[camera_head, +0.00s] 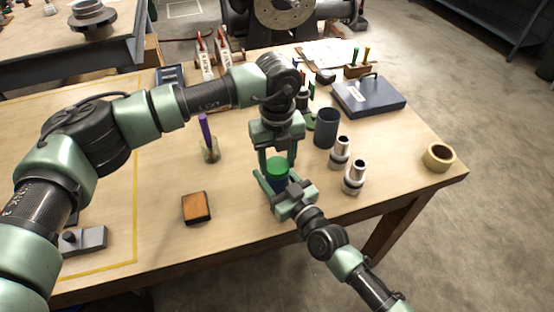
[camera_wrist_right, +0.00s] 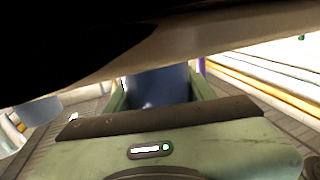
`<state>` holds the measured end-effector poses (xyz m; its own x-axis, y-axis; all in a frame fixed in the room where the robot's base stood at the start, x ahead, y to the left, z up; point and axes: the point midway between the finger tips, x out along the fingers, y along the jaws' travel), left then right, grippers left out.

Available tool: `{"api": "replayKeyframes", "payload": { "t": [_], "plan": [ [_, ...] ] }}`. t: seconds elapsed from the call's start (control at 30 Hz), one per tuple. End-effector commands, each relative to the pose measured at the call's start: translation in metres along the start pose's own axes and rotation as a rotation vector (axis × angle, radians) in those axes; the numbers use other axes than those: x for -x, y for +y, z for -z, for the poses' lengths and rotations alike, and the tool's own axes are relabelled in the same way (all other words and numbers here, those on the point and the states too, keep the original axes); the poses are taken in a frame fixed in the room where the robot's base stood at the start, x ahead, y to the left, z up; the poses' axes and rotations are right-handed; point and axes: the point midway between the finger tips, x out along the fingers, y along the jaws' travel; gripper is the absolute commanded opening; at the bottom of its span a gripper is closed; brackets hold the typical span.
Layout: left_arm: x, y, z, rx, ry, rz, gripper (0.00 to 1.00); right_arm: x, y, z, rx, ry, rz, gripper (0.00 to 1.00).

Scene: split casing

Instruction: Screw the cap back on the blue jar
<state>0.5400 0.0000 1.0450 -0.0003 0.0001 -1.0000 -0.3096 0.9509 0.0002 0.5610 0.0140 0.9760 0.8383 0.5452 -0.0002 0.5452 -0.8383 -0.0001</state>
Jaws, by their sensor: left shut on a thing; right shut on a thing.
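The blue jar (camera_head: 278,184) stands upright on the wooden table near its front middle, mostly hidden by my grippers. It also shows between green fingers in the right wrist view (camera_wrist_right: 158,88). The green cap (camera_head: 278,168) is at the top of the jar, level. I cannot tell whether its thread is engaged. My left gripper (camera_head: 278,161) points straight down from above, shut on the cap. My right gripper (camera_head: 270,182) reaches in low from the front right, shut around the jar's body.
Two metal fittings (camera_head: 354,177) (camera_head: 340,153) and a dark cylinder (camera_head: 326,128) stand close to the right. A wood-topped block (camera_head: 196,208) and a cup with a purple pen (camera_head: 210,150) are to the left. A tape roll (camera_head: 438,157) lies near the right edge.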

Motion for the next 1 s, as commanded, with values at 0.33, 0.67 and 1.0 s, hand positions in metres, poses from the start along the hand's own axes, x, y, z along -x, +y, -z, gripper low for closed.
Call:
{"api": "replayKeyframes", "payload": {
  "t": [0.33, 0.67, 1.0],
  "plan": [
    [0.0, -0.0001, -0.0002, -0.395, 0.0, 0.0, 0.03, 0.0003, -0.0001, -0.001, 0.0, -0.002, 0.0, 0.0],
    [-0.0003, 0.0, -0.0004, -1.096, 0.0, -0.002, 0.02, 0.0003, -0.0001, -0.001, 0.0, -0.002, 0.0, 0.0],
    [-0.0009, 0.0, -0.0005, -1.816, 0.0, -0.003, 0.02, 0.0003, 0.0, -0.001, 0.0, -0.002, 0.0, 0.0]
  ]
}}
